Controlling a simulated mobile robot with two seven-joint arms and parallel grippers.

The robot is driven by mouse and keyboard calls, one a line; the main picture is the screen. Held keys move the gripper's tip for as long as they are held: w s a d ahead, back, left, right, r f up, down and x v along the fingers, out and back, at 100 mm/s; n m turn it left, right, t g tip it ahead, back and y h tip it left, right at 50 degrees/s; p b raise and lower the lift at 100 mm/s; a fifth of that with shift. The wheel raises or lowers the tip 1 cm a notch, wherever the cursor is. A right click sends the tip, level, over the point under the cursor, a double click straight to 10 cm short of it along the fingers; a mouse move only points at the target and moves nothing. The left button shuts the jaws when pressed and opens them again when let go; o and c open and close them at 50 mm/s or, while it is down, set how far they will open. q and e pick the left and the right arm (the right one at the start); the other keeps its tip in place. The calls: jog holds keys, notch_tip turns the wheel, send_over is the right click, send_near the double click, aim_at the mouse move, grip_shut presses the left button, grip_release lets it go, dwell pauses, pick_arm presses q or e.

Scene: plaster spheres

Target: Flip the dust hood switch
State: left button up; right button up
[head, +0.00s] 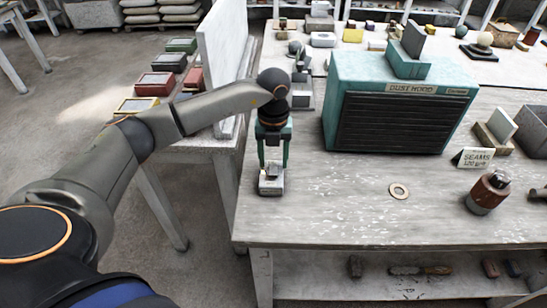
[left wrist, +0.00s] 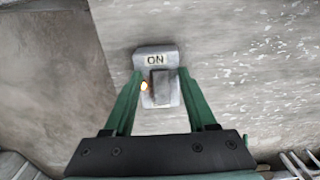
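The dust hood (head: 400,105) is a teal box with a dark slatted front and a "DUST HOOD" label, standing on the table. The switch (head: 271,185) is a small pale grey box near the table's left front edge. In the left wrist view the switch (left wrist: 157,62) shows an "ON" label, a dark lever (left wrist: 160,86) and a glowing amber lamp (left wrist: 143,86). My left gripper (head: 272,166) points down over the switch. Its green fingers (left wrist: 160,80) are apart, one on either side of the switch; I cannot tell whether they touch it. My right gripper is not in view.
A dark red-brown round object (head: 488,193) and a "SEAMS" card (head: 474,158) stand at the right. A white upright panel (head: 222,60) stands left of my gripper.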

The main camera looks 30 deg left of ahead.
pick_arm(q)
grip_shut()
dwell(0.3)
jog(key=shift+s+d+t+y+b, duration=0.1)
jog(key=shift+s+t+y+b, duration=0.1)
jog(key=shift+t+y+b, duration=0.6)
jog(key=shift+s+d+t+b, duration=0.1)
jog(key=shift+s+t+b, duration=0.05)
jog(key=shift+t+b, duration=0.65)
jog(key=shift+s+r+t+y+b, duration=0.15)
jog(key=shift+t+y+b, duration=0.15)
jog(key=shift+b, duration=0.25)
jog(key=shift+r, duration=0.15)
jog(key=shift+o, duration=0.3)
grip_release()
jog(key=shift+d, duration=0.1)
